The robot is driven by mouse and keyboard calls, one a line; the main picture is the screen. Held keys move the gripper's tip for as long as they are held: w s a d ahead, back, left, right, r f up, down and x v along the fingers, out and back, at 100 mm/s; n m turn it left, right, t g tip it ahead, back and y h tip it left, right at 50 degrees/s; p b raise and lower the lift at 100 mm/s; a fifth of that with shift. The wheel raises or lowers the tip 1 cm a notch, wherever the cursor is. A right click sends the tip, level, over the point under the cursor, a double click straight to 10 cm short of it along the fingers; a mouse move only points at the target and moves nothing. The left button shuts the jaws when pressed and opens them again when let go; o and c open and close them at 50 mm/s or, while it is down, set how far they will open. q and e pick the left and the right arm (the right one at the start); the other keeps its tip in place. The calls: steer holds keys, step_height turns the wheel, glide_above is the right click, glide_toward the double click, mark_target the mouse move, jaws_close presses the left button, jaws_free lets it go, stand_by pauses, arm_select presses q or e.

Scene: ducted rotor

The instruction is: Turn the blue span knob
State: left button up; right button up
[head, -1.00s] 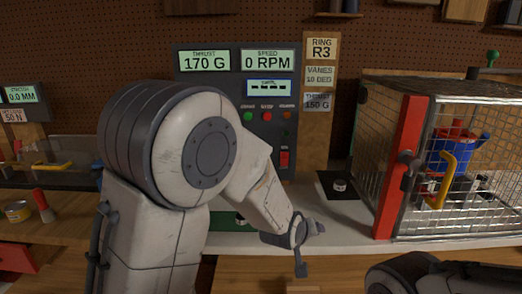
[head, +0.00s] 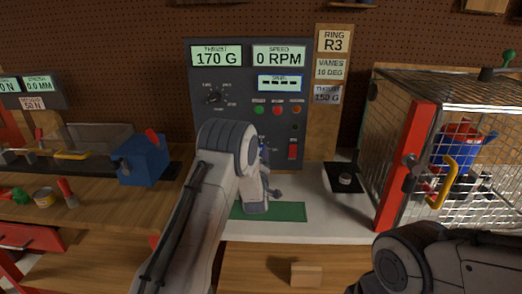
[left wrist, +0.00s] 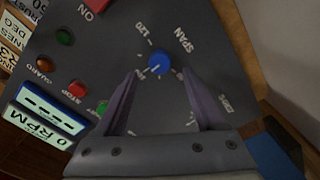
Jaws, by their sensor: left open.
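The blue span knob (left wrist: 158,64) sits on the dark panel face beside the printed word SPAN in the left wrist view. A pale mark shows on it, with tick marks around it. My left gripper (left wrist: 161,76) is open, its two dark fingers on either side of the knob. I cannot tell whether they touch it. In the head view my left arm stands before the lower part of the control panel (head: 233,60), and a small blue patch shows beside it. My right gripper is out of view; only part of my right arm shows at lower right.
The displays read 170 G and 0 RPM. A black selector knob (head: 215,96), coloured buttons and a red switch (head: 292,151) are on the panel. A wire cage with a red post (head: 406,165) stands at right. A green mat (head: 290,211) lies below the panel.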

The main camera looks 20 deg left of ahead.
mark_target(261, 150)
arm_select(q)
steer(key=shift+p+x, duration=0.4)
steer(key=shift+x, duration=1.7)
jaws_close()
